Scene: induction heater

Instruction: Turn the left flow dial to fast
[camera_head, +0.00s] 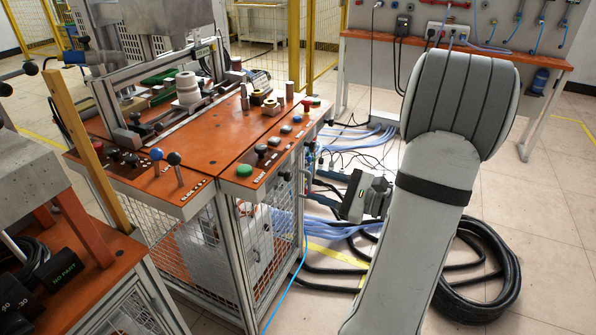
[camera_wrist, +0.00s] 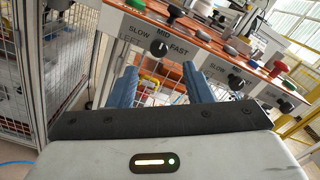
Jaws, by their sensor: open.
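The left flow dial (camera_wrist: 159,47) is a small black knob on a pale panel in the wrist view, labelled SLOW, MID and FAST. Its white mark appears to point up, roughly toward MID. My gripper (camera_wrist: 160,72) has two blue fingers spread apart with nothing between them. The dial appears between the fingertips in the picture, slightly beyond them; I see no contact. In the head view my gripper (camera_head: 352,188) is beside the right side of the orange-topped machine, where the dial cannot be made out.
A second, similar dial (camera_wrist: 236,82) sits to the right on the same panel, with another black knob (camera_wrist: 286,107) beyond it. Buttons and knobs line the orange machine top (camera_head: 200,137). Hoses and a black cable coil (camera_head: 480,270) lie on the floor near my arm.

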